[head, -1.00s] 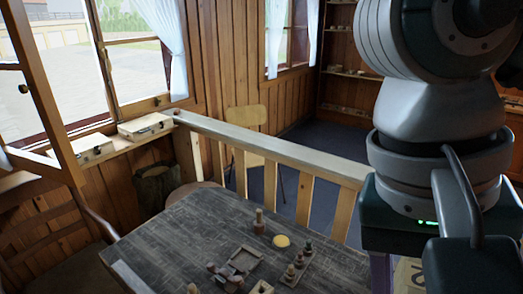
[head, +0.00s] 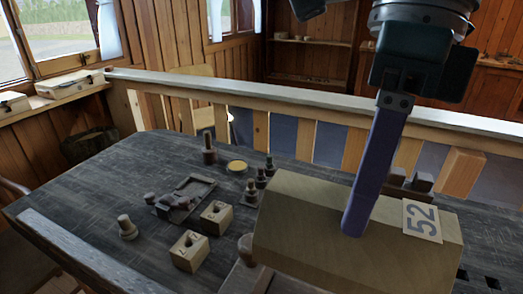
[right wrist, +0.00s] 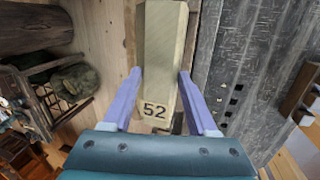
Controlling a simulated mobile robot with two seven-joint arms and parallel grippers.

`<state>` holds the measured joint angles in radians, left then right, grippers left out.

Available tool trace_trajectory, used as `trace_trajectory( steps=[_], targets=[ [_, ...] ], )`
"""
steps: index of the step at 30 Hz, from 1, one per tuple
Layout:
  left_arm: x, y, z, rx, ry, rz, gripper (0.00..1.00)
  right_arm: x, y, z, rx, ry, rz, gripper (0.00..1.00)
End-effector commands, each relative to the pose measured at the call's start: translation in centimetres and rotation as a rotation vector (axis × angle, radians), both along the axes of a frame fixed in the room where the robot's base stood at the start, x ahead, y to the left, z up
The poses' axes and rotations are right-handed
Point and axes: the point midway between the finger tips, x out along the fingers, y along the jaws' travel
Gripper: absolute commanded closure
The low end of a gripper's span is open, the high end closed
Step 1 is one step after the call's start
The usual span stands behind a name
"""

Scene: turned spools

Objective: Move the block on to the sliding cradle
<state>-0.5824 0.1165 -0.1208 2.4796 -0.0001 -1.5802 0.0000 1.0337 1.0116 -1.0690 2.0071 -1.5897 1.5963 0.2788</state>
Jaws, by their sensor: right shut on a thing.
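The block (head: 310,248) is a long light-wood piece with a slanted face and a "52" label (head: 422,220). My right gripper (head: 352,225) is shut on it, one purple finger showing on its near side in the head view. In the right wrist view the block (right wrist: 163,50) lies between both fingers (right wrist: 160,73). The block hangs over or rests by the table's near right side; I cannot tell if it touches. A pale wooden board (head: 243,278) shows partly under its left end. Two dark upright pieces (head: 422,182) show behind it. I cannot tell which belongs to the sliding cradle.
The dark table (head: 85,200) holds several turned spools, a shallow tray (head: 198,187), two small holed blocks (head: 187,252) and a yellow disc (head: 237,166). A wooden railing (head: 250,95) runs behind it. The table's left part is mostly clear.

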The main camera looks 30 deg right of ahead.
Motion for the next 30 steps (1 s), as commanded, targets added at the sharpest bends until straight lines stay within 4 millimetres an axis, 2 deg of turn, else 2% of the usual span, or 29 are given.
trace_trajectory(
  steps=[8,30],
  targets=[
    [0.1,0.0,-1.0,0.001,-0.002,0.000,0.50,0.0,0.0,-1.5,-0.002,0.000,0.002,1.00],
    [0.1,0.2,-5.6,0.007,-0.004,-0.004,0.50,0.0,0.0,-8.1,-0.002,0.000,0.003,1.00]
  ],
)
